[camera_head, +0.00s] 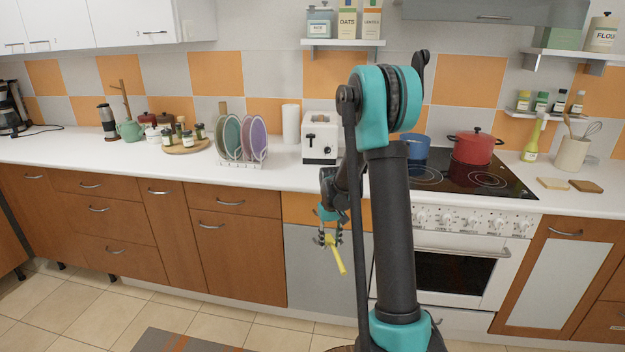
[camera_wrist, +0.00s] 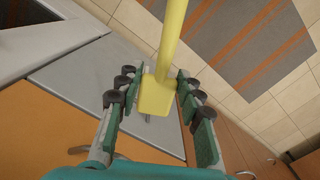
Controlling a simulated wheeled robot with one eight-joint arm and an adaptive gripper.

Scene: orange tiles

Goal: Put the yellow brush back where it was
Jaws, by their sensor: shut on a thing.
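The yellow brush (camera_head: 335,256) hangs from my gripper (camera_head: 327,235) in the head view, tilted, in front of the grey dishwasher-like panel below the counter. In the wrist view the brush (camera_wrist: 157,95) lies between the two fingers of my gripper (camera_wrist: 152,92), its wider yellow end between the finger pads and its shaft running up out of the picture. My gripper is shut on the brush, below counter height and clear of the floor. The brush's far end is cut off in the wrist view.
The white counter (camera_head: 285,178) holds a dish rack (camera_head: 240,163) with plates, a toaster (camera_head: 320,140) and a round tray of jars (camera_head: 185,147). A red pot (camera_head: 474,147) and a blue pot stand on the stove. A utensil crock (camera_head: 571,155) stands at right. A striped mat (camera_head: 180,341) lies on the floor.

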